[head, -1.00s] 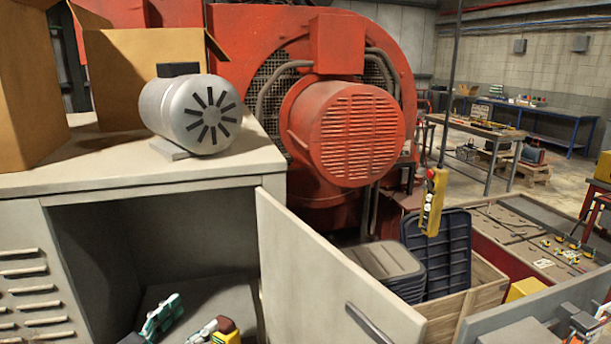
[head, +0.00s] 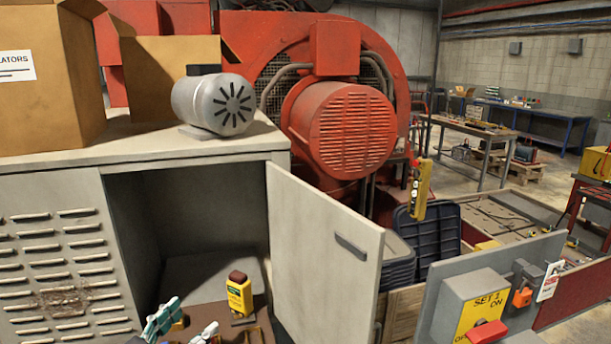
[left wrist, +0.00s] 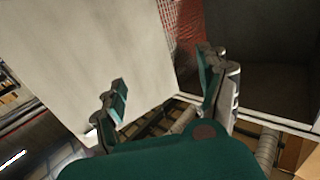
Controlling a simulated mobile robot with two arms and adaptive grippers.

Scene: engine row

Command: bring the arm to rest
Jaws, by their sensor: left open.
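My left gripper (head: 186,325) is at the bottom of the head view, low in front of the open grey cabinet (head: 52,220). Its teal-padded fingers are apart, with nothing seen between them. In the left wrist view the gripper (left wrist: 163,84) is also open and empty, with a pale panel (left wrist: 100,50), likely the cabinet door, beyond the fingers. In the head view a yellow device with a brown top (head: 239,297) stands upright on a brown surface just right of the gripper. My right gripper is not in view.
The cabinet door (head: 318,255) stands open towards the right. A silver motor (head: 213,103) and cardboard boxes (head: 50,90) sit on the cabinet top. A switch panel (head: 436,310) with a red handle (head: 487,332) is at lower right. A yellow pendant (head: 420,190) hangs beyond the door.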

